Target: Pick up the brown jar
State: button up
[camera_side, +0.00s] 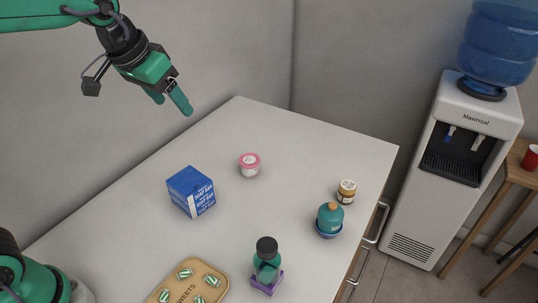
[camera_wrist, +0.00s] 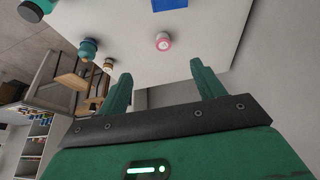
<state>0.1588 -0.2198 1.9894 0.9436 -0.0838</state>
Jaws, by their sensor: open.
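The small brown jar (camera_side: 346,191) with a pale label stands upright near the counter's right edge in the side view. It is just behind a teal bottle with an orange cap that sits in a blue bowl. In the wrist view the brown jar (camera_wrist: 108,65) is small, left of my fingers and near the counter's edge. My gripper (camera_side: 172,101) is high above the far left of the counter, well away from the jar. In the wrist view its two fingers (camera_wrist: 162,90) are spread apart with nothing between them.
A pink-lidded jar (camera_side: 249,165), a blue soap box (camera_side: 191,192), the teal bottle (camera_side: 329,218), a dark-capped green bottle (camera_side: 266,262) on a purple block and a sweets tray (camera_side: 165,294) stand on the counter (camera_side: 300,145). A water cooler (camera_side: 445,180) stands beyond the right edge. Walls back the counter.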

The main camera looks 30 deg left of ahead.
jog(key=w+d+f, duration=0.1)
jog(key=w+d, duration=0.5)
jog(key=w, duration=0.3)
jog(key=m+g, duration=0.2)
send_over(347, 185)
jog(key=s+a, duration=0.1)
jog(key=s, duration=0.1)
notch_tip(347, 185, down, 20)
jog(key=f, duration=0.1)
jog(key=shift+w+a+r+h, duration=0.1)
jog(key=shift+w+r+h, duration=0.15)
jog(key=shift+h, duration=0.15)
jog(key=shift+f, duration=0.1)
jog(key=shift+x, duration=1.2)
jog(key=shift+x, duration=2.55)
